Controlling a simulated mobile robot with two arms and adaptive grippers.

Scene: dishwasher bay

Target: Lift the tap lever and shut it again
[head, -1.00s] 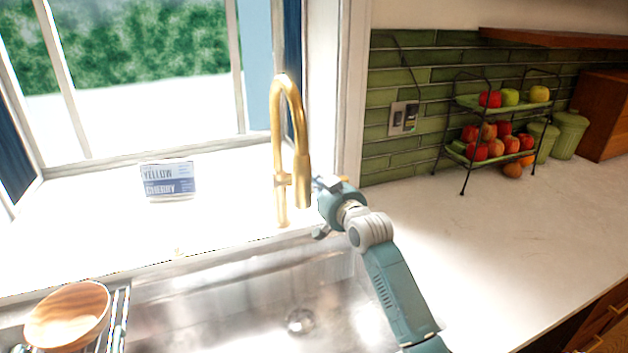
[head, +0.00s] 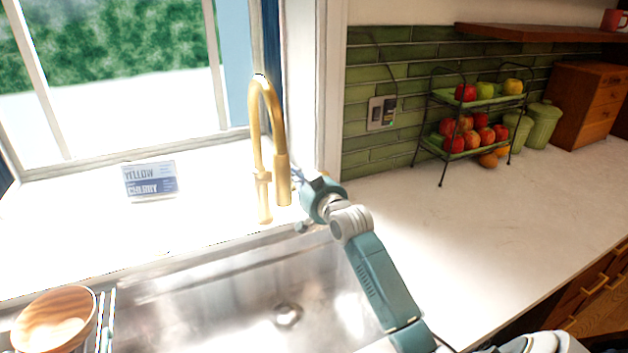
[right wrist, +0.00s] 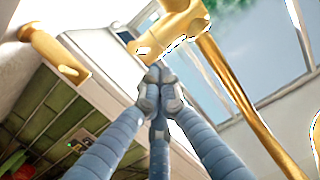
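The gold tap (head: 255,130) stands upright behind the sink, with a tall curved neck and a spray head (head: 283,180) hanging down. My right gripper (head: 305,190) is just right of the spray head, its fingers mostly hidden in the head view. In the right wrist view the right gripper's fingers (right wrist: 158,78) meet at their tips, with nothing visible between them. The tips are close below a thick gold tap part (right wrist: 165,35); I cannot tell if they touch it. Another gold rod (right wrist: 55,55) is at the left. I cannot surely tell which part is the lever. My left gripper is not in view.
The steel sink (head: 215,300) lies in front of the tap. A wooden bowl (head: 55,318) is at lower left and a sign (head: 150,181) stands on the sill. A fruit stand (head: 470,120) is at the back right. The counter (head: 480,215) is clear in front of it.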

